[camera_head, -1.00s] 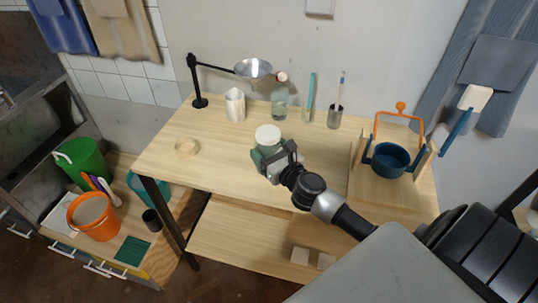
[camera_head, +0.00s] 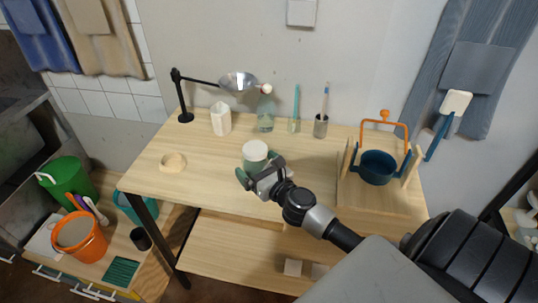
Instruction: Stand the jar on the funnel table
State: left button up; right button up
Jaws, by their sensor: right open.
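The jar (camera_head: 255,153), pale grey-green with a white lid, is upright at the middle of the light wooden funnel table (camera_head: 205,162), towards its front edge. It appears to stand on the tabletop, though its base is partly hidden by my gripper. My right gripper (camera_head: 262,174) is open at the jar's near side, one green-tipped finger to the left and the other to the right. I cannot tell whether the fingers touch it. A metal funnel (camera_head: 238,82) hangs from a black stand (camera_head: 183,98) at the back left. My left gripper is not in view.
A white pot (camera_head: 221,119), a clear bottle (camera_head: 265,111), a teal stick (camera_head: 294,110) and a tool cup (camera_head: 320,126) line the back. A wooden ring (camera_head: 173,162) lies left. A wooden rack with a blue pot (camera_head: 378,168) stands right. Bare tabletop lies left of the jar.

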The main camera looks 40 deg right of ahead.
jog(key=s+b, duration=0.2)
jog(key=s, duration=0.8)
jog(key=shift+f, duration=0.15)
jog(key=shift+s, duration=0.7)
